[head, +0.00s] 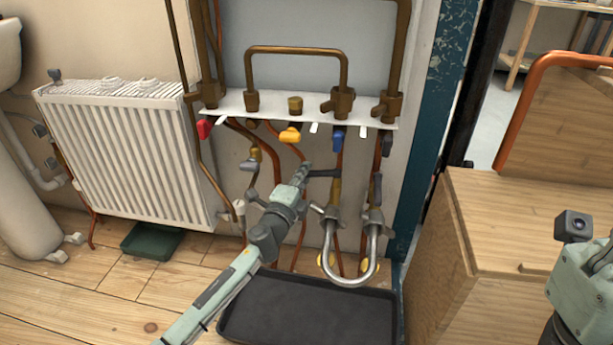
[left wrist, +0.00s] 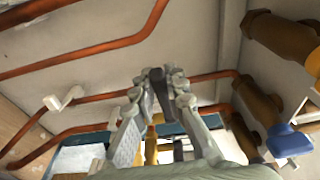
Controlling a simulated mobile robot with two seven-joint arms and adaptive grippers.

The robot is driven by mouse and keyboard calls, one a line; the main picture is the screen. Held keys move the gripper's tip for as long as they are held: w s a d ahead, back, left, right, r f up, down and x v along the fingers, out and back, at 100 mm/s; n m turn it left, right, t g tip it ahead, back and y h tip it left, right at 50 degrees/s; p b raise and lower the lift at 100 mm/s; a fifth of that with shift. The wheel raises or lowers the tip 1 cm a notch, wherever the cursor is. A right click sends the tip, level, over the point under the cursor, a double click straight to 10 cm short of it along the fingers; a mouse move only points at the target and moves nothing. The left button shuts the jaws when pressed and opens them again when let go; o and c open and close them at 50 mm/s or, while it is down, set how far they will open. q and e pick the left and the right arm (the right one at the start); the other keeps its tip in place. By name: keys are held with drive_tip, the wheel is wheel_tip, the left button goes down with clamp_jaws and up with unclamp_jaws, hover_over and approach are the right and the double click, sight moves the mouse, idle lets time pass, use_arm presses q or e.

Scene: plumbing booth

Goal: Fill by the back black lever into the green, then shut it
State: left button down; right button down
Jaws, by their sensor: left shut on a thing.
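My left gripper (head: 303,172) reaches up from the bottom left to the pipework under the white manifold plate. It is shut on a black lever (head: 324,173) of the filling-loop valve (head: 333,193). In the left wrist view the lever (left wrist: 160,92) shows dark between the two fingertips (left wrist: 163,80). The silver U-shaped hose (head: 350,282) hangs from this valve and from a second valve (head: 375,192) to its right. No gauge face with a green zone can be made out. Part of my right arm's wrist (head: 585,270) shows at the lower right; its fingertips are out of sight.
Above are red (head: 204,128), yellow (head: 290,136) and blue (head: 338,138) valve handles. A black tray (head: 310,310) lies on the floor below. A white radiator (head: 125,150) is at left, a wooden cabinet (head: 530,220) at right. Copper pipes crowd around my left gripper.

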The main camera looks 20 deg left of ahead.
use_arm(q)
drive_tip(key=shift+s+d+n+y+b, duration=0.2)
drive_tip(key=shift+s+n+y+b, duration=0.15)
drive_tip(key=shift+n+y, duration=0.55)
drive_tip(key=c, duration=1.5)
unclamp_jaws()
drive_tip(key=shift+m, duration=0.3)
drive_tip(key=shift+c, duration=0.2)
drive_tip(key=shift+s, duration=0.1)
drive_tip(key=s+d, duration=0.1)
drive_tip(key=s, duration=1.1)
drive_tip(key=shift+d, duration=0.25)
drive_tip(key=shift+w, duration=0.1)
